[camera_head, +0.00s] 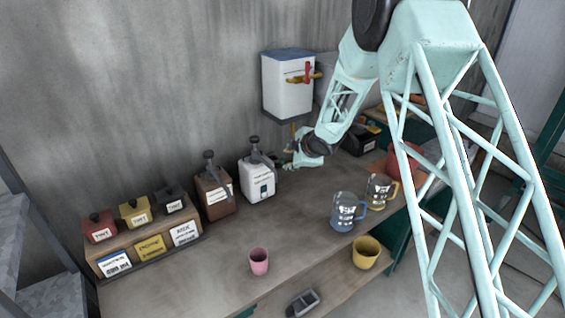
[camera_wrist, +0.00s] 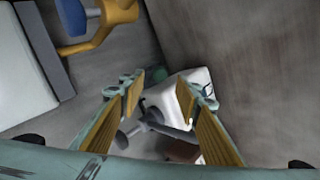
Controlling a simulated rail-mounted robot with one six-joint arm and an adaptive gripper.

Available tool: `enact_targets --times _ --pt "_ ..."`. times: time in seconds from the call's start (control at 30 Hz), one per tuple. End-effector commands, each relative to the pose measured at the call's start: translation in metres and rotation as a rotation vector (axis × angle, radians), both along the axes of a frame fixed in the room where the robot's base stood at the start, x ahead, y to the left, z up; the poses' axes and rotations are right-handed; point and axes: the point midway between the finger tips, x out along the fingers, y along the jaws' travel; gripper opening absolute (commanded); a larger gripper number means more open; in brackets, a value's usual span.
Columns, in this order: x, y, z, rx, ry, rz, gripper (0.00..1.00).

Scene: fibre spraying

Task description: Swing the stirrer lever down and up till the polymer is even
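My gripper (camera_head: 289,157) is low over the back of the bench, below the wall tank and right of the white dispenser. In the wrist view its fingers (camera_wrist: 160,98) are spread apart with nothing between them. The white wall tank (camera_head: 282,92) has a blue lid and carries a red upright handle (camera_head: 307,72) and an orange lever (camera_head: 294,79) on its front. The wrist view shows an orange fitting (camera_wrist: 112,18) beside a white box at upper left, apart from my fingers. I cannot tell which part is the stirrer lever. No polymer shows.
The white dispenser (camera_head: 257,182) and brown dispenser (camera_head: 215,197), with grey levers, stand left of my gripper. The white one also shows beyond my fingers (camera_wrist: 190,85).

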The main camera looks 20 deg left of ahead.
Motion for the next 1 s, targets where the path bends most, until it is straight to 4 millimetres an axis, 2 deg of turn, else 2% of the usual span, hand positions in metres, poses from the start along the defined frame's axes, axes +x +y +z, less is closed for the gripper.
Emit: enact_targets --times 0.6,1.0 --pt "0.028 0.031 -0.037 0.001 0.002 0.000 0.31" --pt "0.041 0.043 -0.053 0.000 0.000 0.000 0.31"
